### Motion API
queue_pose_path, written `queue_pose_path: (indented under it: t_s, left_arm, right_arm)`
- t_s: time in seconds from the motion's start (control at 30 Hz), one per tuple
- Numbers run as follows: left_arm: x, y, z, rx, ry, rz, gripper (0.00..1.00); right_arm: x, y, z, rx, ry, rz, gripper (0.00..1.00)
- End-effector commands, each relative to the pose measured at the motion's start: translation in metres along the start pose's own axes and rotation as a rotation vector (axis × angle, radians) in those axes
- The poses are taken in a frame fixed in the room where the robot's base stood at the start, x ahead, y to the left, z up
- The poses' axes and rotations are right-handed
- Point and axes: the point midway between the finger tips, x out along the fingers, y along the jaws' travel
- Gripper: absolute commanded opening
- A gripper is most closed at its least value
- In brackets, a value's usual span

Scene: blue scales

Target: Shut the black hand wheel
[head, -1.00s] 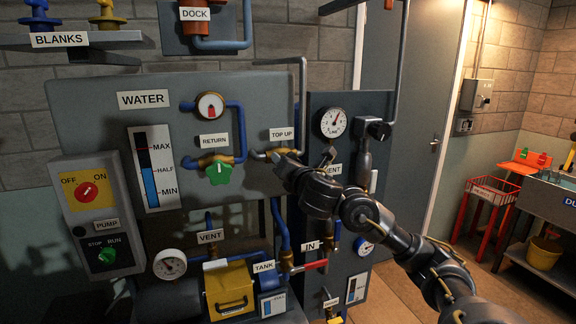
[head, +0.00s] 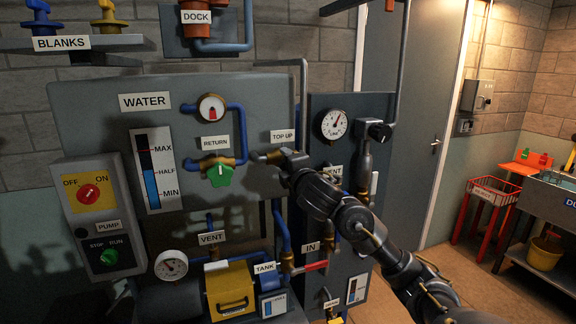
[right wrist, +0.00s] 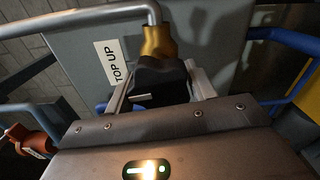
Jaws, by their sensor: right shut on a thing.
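The black hand wheel (right wrist: 158,78) sits on a brass valve (right wrist: 157,42) under the TOP UP label (right wrist: 112,62) in the right wrist view. My right gripper (right wrist: 160,88) is shut on the wheel, with one finger on each side of it. In the head view my right gripper (head: 288,160) is at the brass valve below the TOP UP label (head: 283,136), and it hides the wheel there. My left gripper is not in view.
A green RETURN hand wheel (head: 219,174) and blue pipes are left of my gripper. A gauge panel (head: 318,105) with a black knob (head: 380,131) stands close to the right. A grey pipe (head: 303,90) runs down beside the valve. A red lever (head: 312,266) is below.

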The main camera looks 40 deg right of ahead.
Motion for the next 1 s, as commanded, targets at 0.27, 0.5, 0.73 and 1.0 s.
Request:
queue_pose_path:
  t_s: [0.27,0.5,0.73,1.0]
  left_arm:
    - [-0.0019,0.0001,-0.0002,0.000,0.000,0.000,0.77]
    - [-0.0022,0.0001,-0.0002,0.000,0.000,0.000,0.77]
    - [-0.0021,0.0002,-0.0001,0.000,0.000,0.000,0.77]
    - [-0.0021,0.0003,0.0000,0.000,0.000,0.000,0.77]
  right_arm:
    - [0.0001,0.0011,-0.0001,0.112,0.001,0.001,0.33]
    - [0.0000,0.0014,0.0003,0.145,0.000,0.002,0.33]
    - [0.0000,0.0015,0.0004,0.149,0.000,0.002,0.33]
    - [0.0000,0.0015,0.0003,0.148,0.000,0.002,0.72]
